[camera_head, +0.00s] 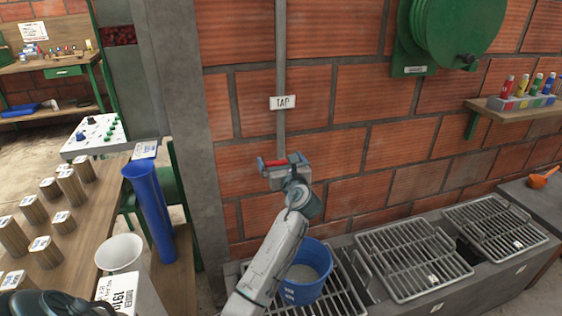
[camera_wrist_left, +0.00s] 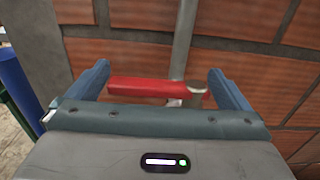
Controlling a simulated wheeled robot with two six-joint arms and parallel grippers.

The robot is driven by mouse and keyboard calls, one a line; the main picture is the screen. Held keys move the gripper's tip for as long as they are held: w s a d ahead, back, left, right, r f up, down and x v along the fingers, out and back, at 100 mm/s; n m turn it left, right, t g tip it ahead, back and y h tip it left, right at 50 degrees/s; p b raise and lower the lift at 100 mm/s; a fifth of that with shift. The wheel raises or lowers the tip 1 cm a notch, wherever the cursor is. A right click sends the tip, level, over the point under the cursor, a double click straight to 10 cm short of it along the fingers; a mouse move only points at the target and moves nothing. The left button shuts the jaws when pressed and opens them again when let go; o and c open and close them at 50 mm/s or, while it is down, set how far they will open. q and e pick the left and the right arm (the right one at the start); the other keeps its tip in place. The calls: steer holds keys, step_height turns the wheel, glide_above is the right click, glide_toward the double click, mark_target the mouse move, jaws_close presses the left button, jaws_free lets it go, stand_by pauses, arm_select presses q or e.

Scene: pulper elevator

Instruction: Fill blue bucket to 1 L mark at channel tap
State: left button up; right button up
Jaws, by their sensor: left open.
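The blue bucket (camera_head: 318,280) stands upright on a metal grate of the channel, under the tap. Pale grey shows inside it; the level and the 1 L mark cannot be read, and my left arm hides part of its left side. The tap's red lever (camera_head: 275,163) is on the brick wall below the TAP sign (camera_head: 283,102). My left gripper (camera_head: 281,161) is at the lever, open. In the left wrist view the red lever (camera_wrist_left: 140,88) lies crosswise between the blue fingers of the gripper (camera_wrist_left: 158,74), with gaps at the sides. My right gripper is not seen.
More metal grates (camera_head: 412,258) run right along the channel. A green hose reel (camera_head: 455,35) and a shelf with coloured bottles (camera_head: 520,103) are on the wall.

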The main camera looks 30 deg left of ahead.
arm_select(q)
steer(key=c, duration=1.1)
steer(key=shift+d+n+g+y, duration=0.15)
steer(key=shift+n+g+y, duration=0.25)
steer(key=shift+g, duration=0.1)
steer(key=shift+s+d+n+g+p, duration=0.1)
steer(key=shift+n+g+p, duration=0.2)
steer(key=shift+g+p, duration=0.1)
steer(key=shift+s+d+n+g+y+p, duration=0.1)
steer(key=shift+d+n+g+y+p, duration=0.1)
steer(key=shift+n+g+y, duration=0.6)
steer(key=shift+s+d+n+g+y+p, duration=0.15)
steer(key=shift+n+g, duration=0.45)
steer(key=shift+g, duration=0.6)
steer(key=shift+s+d+n+g+y+p, duration=0.1)
steer(key=shift+d+n+g+y+p, duration=0.1)
steer(key=shift+n+g+y, duration=0.65)
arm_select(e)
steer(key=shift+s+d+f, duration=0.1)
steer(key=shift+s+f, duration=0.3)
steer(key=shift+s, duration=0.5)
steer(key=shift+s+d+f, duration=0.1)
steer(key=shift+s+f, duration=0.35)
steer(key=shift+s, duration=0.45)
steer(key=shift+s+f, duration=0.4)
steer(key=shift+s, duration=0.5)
arm_select(q)
steer(key=shift+h, duration=0.3)
